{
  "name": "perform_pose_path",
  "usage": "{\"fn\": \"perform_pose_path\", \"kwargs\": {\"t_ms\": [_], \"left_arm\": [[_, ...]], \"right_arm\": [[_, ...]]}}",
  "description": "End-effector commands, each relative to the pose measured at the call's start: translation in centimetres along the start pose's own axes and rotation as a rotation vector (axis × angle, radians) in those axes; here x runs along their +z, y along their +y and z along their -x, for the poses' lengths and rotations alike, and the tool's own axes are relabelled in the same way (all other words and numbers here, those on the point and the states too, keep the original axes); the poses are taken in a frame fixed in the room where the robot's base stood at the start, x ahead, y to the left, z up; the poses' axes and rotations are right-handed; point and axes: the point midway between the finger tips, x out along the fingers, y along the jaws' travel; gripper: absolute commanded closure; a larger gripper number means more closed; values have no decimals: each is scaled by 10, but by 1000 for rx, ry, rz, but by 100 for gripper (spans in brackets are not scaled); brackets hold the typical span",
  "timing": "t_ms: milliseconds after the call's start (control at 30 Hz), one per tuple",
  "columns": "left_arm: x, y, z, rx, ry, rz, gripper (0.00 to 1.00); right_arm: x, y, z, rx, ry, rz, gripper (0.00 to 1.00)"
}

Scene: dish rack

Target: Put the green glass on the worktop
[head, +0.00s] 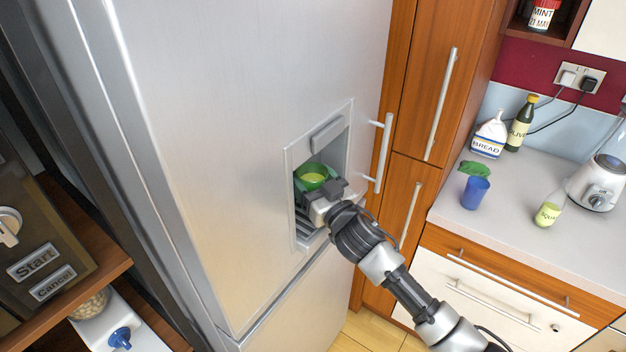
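The green glass (313,171) is in the dispenser recess of the fridge door, with its open rim facing up and a yellowish-green inside. My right gripper (318,186) reaches into the recess from the lower right and appears shut on the glass, with its fingers beside it. The gripper hides the lower part of the glass. The worktop (502,226) is the light grey counter at the right, away from the glass. My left gripper is not in view.
The fridge (240,90) has a handle (384,152) right of the recess.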

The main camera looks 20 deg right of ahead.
Motion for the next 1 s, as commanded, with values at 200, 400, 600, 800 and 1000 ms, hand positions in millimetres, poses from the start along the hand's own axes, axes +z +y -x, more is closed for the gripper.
{"fn": "perform_pose_path", "kwargs": {"t_ms": [200, 400, 600, 800, 1000], "left_arm": [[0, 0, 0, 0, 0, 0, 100], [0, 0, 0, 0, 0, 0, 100], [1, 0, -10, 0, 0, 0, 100], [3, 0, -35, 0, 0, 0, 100], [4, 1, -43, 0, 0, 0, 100]], "right_arm": [[0, 0, 0, 0, -2, 0, 8], [0, 0, 0, 0, -1, 1, 8], [4, 0, 13, 1, -1, 0, 8], [6, 0, 54, 0, 0, 0, 8], [3, 0, 90, 1, -3, -1, 8]]}}
